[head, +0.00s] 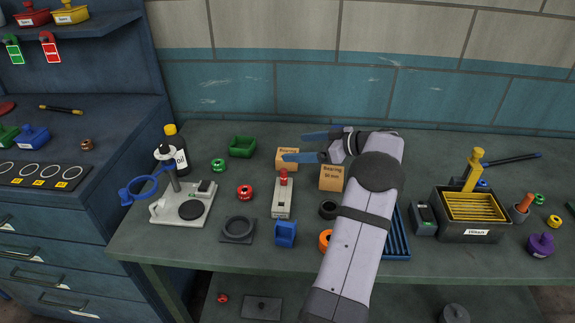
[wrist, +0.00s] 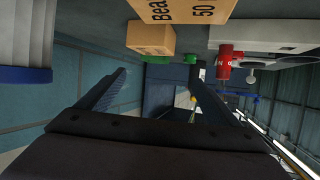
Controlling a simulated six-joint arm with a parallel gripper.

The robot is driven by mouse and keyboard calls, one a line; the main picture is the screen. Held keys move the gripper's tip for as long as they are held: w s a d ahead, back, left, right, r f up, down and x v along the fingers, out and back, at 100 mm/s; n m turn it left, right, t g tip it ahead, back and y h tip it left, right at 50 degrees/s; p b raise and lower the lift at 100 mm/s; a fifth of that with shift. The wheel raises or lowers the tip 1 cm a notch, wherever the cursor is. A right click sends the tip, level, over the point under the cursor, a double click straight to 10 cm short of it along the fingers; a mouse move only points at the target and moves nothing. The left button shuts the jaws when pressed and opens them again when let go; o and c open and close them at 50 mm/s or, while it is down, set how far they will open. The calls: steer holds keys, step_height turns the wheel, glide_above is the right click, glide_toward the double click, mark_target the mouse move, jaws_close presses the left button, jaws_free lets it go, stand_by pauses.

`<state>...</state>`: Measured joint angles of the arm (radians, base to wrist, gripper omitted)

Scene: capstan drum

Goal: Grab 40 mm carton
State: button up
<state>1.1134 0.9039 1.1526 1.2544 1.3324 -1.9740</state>
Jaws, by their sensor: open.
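Two tan cartons stand on the bench. The nearer carton (head: 331,178) reads "Bearing 50 mm"; in the wrist view this carton (wrist: 180,9) is cut off by the top edge. The other, smaller carton (head: 286,153) stands behind and to its left. It reads "Bearing", and its size line is covered by a finger in the head view. The wrist view also shows the smaller carton (wrist: 150,38), with its label too small to read fully. My gripper (head: 293,146) is open and empty, its blue fingers pointing left. In the wrist view my gripper's fingertips (wrist: 157,72) are apart from the cartons.
A grey block with a red knob (head: 282,195) stands in front of the smaller carton. A black ring (head: 328,209) lies before the 50 mm carton.

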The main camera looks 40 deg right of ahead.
steer(key=s+d+f, duration=0.2)
steer(key=d, duration=0.1)
steer(key=shift+s+f, duration=0.25)
steer(key=shift+f, duration=0.05)
steer(key=shift+w+a, duration=0.1)
steer(key=shift+w, duration=0.1)
steer(key=shift+p+x, duration=0.7)
steer(key=shift+x, duration=0.75)
steer(key=shift+p+x, duration=0.9)
steer(key=shift+x, duration=1.15)
steer(key=shift+f, duration=0.1)
steer(key=c, duration=1.4)
